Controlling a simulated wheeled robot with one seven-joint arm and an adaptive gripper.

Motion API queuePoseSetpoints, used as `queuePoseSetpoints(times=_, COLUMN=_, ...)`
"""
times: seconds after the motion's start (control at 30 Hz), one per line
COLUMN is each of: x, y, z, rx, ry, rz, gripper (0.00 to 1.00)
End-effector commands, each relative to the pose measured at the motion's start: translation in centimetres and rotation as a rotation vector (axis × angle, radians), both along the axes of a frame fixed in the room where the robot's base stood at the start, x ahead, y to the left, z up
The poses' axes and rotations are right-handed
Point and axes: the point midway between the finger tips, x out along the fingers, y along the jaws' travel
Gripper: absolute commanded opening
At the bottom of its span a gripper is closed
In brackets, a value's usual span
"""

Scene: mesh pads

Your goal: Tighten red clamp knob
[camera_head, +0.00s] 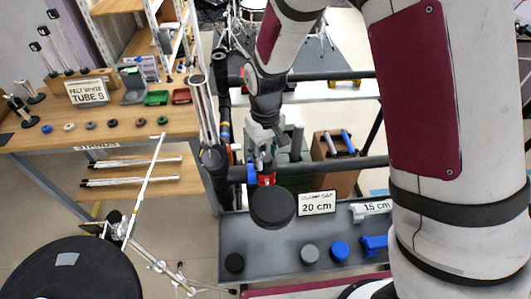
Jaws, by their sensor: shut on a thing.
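The red clamp knob (266,180) is in the middle of the head view, at a clamp on the dark horizontal bar (330,164). A blue clamp part (252,173) shows just left of it. My gripper (264,165) reaches down from above and is shut on the red knob. The fingertips are small and partly hidden against the clamp, so their exact contact is hard to see. A round black pad (272,208) is just below the knob and covers what lies behind it.
A grey tray (285,240) holds a "20 cm" sign (317,202), a blue piece (374,244) and several round caps. A metal tube (205,115) stands left of the clamp. A wooden table (120,115) with small parts is at left.

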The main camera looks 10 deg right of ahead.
Motion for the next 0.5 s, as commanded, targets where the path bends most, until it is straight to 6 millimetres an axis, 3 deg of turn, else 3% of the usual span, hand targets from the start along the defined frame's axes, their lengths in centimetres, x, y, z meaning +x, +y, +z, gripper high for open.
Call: queuePoseSetpoints(times=0.5, x=0.04, y=-0.03, z=0.0, rx=0.001, ry=-0.001, rz=-0.163, gripper=0.06)
